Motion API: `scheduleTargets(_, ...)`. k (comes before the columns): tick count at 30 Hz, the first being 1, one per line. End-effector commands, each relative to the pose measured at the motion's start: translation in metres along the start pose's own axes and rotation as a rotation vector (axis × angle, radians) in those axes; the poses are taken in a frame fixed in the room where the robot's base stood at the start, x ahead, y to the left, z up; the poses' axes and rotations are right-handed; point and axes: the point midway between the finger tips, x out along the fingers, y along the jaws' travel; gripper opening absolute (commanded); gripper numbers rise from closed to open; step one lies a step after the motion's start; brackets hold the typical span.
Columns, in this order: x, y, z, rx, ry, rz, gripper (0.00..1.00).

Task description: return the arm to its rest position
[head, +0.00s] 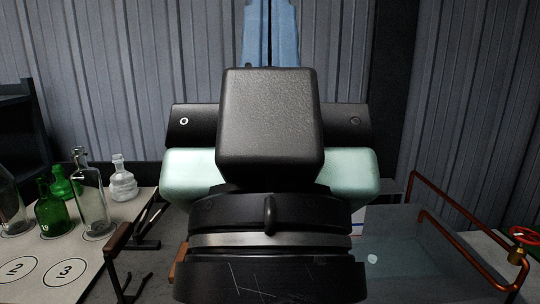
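My own arm and gripper (270,120) fill the middle of the head view, seen from behind. The wrist is black with a metal band, and a black block stands above it. A wide black bar and pale mint-green parts show on both sides of the block. Two narrow pale-blue pieces rise above it, close together with a dark line between them; they may be the fingers. Their tips reach the top edge, so I cannot tell whether the gripper is open or shut. No held object shows.
At left, a table (80,272) with numbered circles carries several bottles, including a green bottle (52,213) and a clear bottle (92,205). A dark wooden-handled frame (117,237) stands beside it. At right are a water tank (395,265), copper pipe (460,210) and red valve (523,235).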

Motion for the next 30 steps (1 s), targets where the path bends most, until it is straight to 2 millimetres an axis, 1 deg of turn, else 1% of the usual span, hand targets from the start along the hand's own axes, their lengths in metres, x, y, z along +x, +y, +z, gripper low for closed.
scheduleTargets(1, 0.024, 0.000, -0.022, 0.001, 0.000, 0.000, 0.00)
scheduleTargets(9, 0.083, 0.000, -0.078, 0.002, -0.001, -0.001, 0.00)
scheduleTargets(13, 0.103, 0.000, -0.097, 0.002, -0.001, -0.002, 0.00)
scheduleTargets(15, 0.111, 0.000, -0.104, 0.002, -0.001, -0.002, 0.00)
scheduleTargets(18, 0.116, 0.000, -0.109, 0.002, -0.001, -0.002, 0.00)
scheduleTargets(30, 0.116, 0.000, -0.109, 0.002, 0.000, -0.002, 0.00)
